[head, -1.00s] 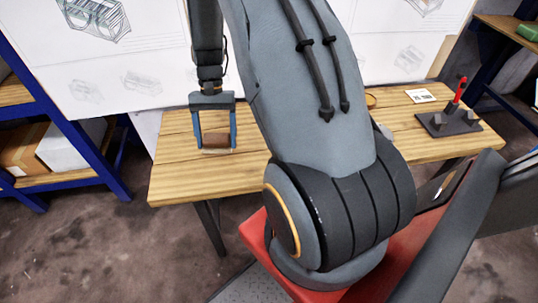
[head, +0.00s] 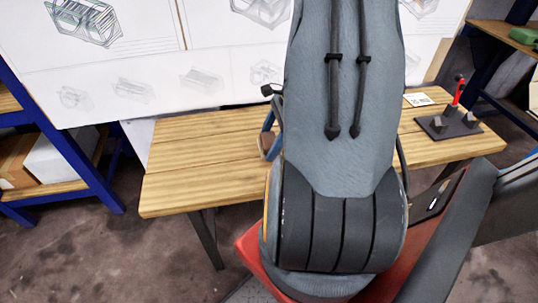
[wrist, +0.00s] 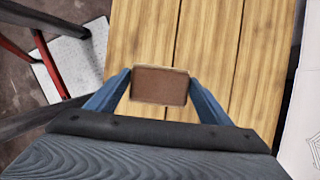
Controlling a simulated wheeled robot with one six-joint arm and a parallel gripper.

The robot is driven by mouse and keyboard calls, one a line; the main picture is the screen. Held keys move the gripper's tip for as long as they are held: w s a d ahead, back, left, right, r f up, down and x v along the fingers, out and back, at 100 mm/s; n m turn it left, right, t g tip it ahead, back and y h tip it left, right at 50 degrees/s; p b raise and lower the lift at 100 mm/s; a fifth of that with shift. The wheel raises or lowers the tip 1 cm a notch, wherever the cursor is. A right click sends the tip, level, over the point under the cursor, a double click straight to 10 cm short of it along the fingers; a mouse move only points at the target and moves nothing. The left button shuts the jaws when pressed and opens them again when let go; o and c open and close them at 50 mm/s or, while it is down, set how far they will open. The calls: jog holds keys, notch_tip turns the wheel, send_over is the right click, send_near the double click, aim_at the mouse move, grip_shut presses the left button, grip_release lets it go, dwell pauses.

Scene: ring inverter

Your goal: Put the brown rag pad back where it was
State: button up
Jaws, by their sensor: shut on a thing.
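The brown rag pad (wrist: 160,85) is between the two blue fingers of my gripper (wrist: 160,88) in the wrist view, with a finger against each side. My gripper is shut on it. In the head view a part of the brown pad (head: 267,143) and one blue finger show just left of my arm, over the wooden table (head: 200,160). My arm hides the rest of the gripper there. Bare table planks show beyond the pad in the wrist view (wrist: 210,40). I cannot tell how high the pad is above the table.
A dark stand with a red-handled piece (head: 449,122) and a white card (head: 418,99) are at the table's right. The left half of the table is clear. A white drawing board (head: 140,60) rises behind it. A blue shelf (head: 85,165) stands at left.

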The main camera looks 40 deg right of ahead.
jog(key=shift+f, duration=2.85)
jog(key=shift+f, duration=0.1)
jog(key=o, duration=1)
